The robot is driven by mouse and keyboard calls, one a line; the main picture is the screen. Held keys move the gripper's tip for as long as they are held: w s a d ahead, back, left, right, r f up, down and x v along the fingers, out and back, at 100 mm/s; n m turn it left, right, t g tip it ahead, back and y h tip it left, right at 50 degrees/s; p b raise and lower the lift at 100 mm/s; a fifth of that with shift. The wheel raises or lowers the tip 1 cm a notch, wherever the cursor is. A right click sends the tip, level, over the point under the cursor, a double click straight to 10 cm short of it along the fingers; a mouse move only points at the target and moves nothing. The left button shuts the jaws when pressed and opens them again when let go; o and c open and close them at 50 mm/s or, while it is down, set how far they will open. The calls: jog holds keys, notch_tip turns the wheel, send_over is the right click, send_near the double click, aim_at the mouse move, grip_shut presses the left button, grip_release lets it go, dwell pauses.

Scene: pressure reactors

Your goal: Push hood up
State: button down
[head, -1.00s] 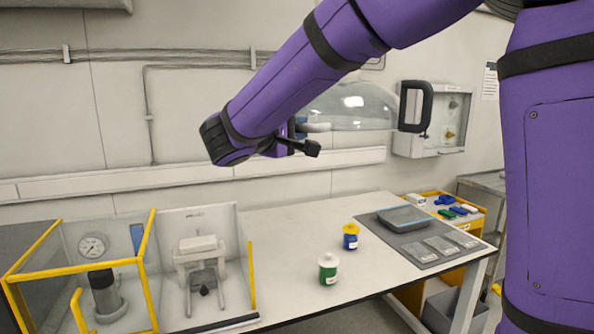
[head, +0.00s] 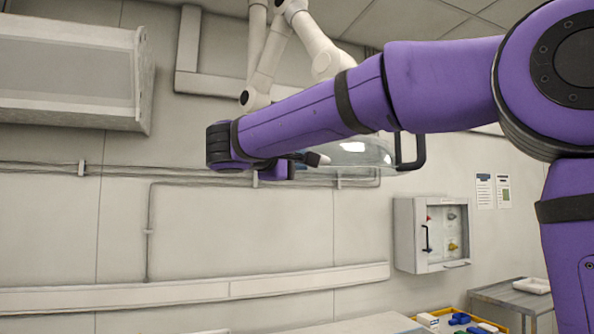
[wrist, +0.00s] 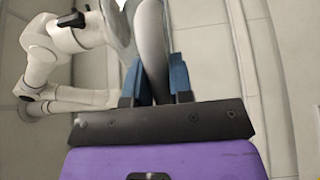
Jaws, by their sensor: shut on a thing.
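The hood (head: 365,152) is a clear dome with a black handle (head: 412,160) at its right side. It hangs from a white jointed arm (head: 262,75) that comes down from above. The white jointed arm (wrist: 60,45) shows at the left there. The exact spot of the grip is hidden in the head view.
A grey wall-mounted box (head: 75,75) is at the upper left. A white cabinet (head: 432,235) hangs on the right wall. A grey side table (head: 510,295) and a yellow-edged bin (head: 455,322) are at the lower right. The wall between is open.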

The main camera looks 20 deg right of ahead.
jog(key=c, duration=1)
grip_release()
jog(key=v, duration=1)
jog(key=shift+s+a, duration=0.25)
jog(key=shift+a, duration=0.05)
